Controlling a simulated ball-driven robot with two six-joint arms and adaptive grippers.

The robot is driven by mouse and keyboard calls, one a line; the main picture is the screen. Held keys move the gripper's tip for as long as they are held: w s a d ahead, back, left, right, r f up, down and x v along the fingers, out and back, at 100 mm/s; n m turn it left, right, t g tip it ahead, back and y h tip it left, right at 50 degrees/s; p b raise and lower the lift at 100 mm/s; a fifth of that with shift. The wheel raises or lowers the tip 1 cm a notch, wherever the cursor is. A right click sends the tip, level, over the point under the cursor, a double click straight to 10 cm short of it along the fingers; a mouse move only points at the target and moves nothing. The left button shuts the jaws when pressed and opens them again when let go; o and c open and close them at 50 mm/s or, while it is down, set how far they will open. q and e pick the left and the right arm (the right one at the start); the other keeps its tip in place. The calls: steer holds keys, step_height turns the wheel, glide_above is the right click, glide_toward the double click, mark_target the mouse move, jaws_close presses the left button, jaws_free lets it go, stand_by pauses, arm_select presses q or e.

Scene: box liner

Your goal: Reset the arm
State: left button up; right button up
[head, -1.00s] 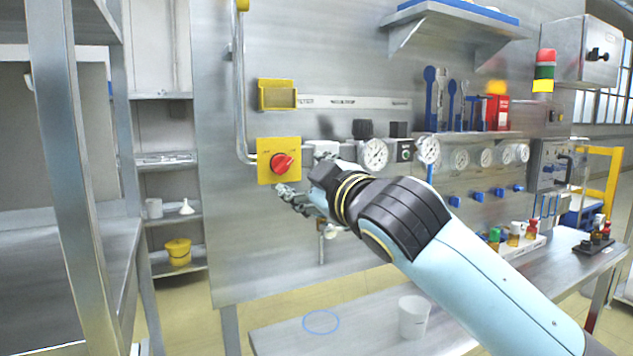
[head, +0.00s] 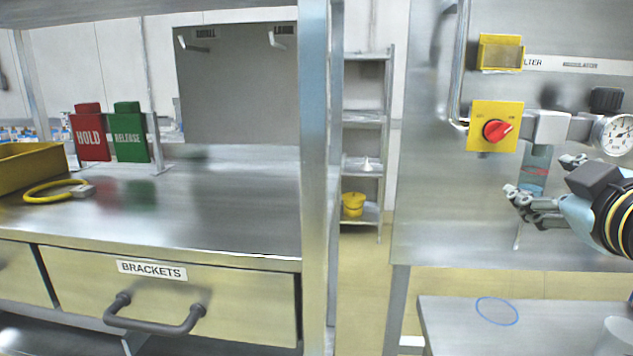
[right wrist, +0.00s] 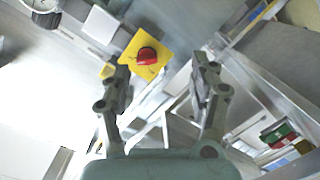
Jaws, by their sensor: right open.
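My right gripper (head: 545,190) is at the right of the head view, in front of the steel panel and below and right of the red rotary knob (head: 497,131) on its yellow plate. Its fingers are apart and empty, and it does not touch the knob. In the right wrist view the open fingers (right wrist: 160,90) frame the space below the red knob (right wrist: 147,56), which shows beyond them. My left gripper is not in view.
A steel bench (head: 230,215) with a BRACKETS drawer (head: 165,290) fills the left. On it stand red HOLD (head: 90,135) and green RELEASE (head: 130,135) signs, a yellow cable loop (head: 50,190) and a yellow bin (head: 25,167). A low table (head: 450,325) carries a blue ring mark (head: 497,311).

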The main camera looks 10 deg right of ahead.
steer(key=s+a+f+m+g+y, duration=0.15)
steer(key=s+f+g, duration=0.25)
steer(key=s+f, duration=0.4)
steer(key=s+a+f+m+g+y, duration=0.1)
steer(key=s+a+f+g, duration=0.25)
steer(key=s+f, duration=0.35)
steer(key=s+a+f+m+g+y, duration=0.1)
steer(key=s+a+f+m+g, duration=0.1)
steer(key=s+f+g, duration=0.45)
steer(key=s+d+f+b, duration=0.2)
steer(key=f+b, duration=0.3)
steer(key=f, duration=1.4)
steer(key=s+d+f+b, duration=0.15)
steer(key=f+b, duration=0.25)
steer(key=f, duration=1.6)
steer(key=s+f+g+b, duration=0.1)
steer(key=s+f+b, duration=0.5)
steer(key=s+f, duration=1.2)
step_height(320, 180, down, 2)
steer(key=shift+d+f, duration=0.1)
steer(key=shift+d, duration=0.1)
steer(key=shift+s+m, duration=0.1)
steer(key=shift+m, duration=0.15)
